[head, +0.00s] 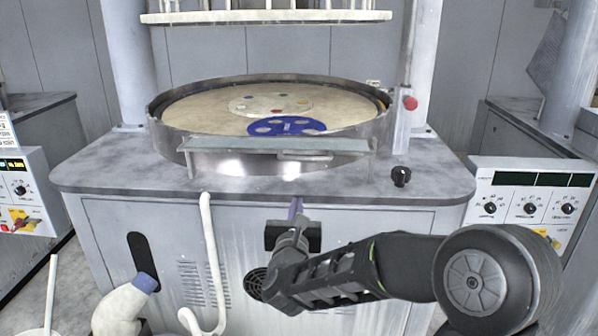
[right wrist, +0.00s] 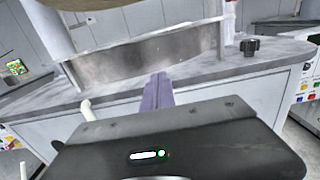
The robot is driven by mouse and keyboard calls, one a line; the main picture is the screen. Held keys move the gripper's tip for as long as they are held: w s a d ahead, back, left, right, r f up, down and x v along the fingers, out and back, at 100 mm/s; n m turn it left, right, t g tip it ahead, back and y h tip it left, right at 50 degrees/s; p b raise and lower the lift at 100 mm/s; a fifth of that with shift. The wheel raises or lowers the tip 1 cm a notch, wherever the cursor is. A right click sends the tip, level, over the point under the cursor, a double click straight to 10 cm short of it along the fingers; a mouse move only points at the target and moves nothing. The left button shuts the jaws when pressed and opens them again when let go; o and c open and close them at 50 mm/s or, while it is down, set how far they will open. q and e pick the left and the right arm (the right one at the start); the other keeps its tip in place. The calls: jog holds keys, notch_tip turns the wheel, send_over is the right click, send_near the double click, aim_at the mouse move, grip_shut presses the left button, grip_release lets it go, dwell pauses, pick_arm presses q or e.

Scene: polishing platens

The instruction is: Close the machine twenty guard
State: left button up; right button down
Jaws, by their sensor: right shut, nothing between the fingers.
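The machine stands in the middle of the head view, with a round platen (head: 200,110) inside a raised metal rim (head: 165,140). What looks like its guard is a narrow grey-green panel (head: 250,145) with a bar handle (head: 305,156), across the rim's front between two short posts. The guard looks lowered at the front; its exact angle is hard to tell. My right gripper (head: 296,208) is shut and empty, in front of the cabinet and below the guard, apart from it. Its purple fingers (right wrist: 157,92) point toward the rim front in the right wrist view. My left gripper is out of view.
A blue disc (head: 287,127) and a pale disc lie on the platen. A black knob (head: 401,176) sits on the worktop, right of the guard. A post with a red button (head: 410,103) stands behind it. A white hose (head: 212,260) hangs down the cabinet front. Control panels flank the machine.

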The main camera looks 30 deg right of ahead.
jog(key=w+d+r+p, duration=0.4)
jog(key=w+d+p, duration=0.1)
jog(key=w, duration=0.3)
jog(key=shift+w+d, duration=0.15)
jog(key=shift+d, duration=0.5)
jog(key=shift+r, duration=0.15)
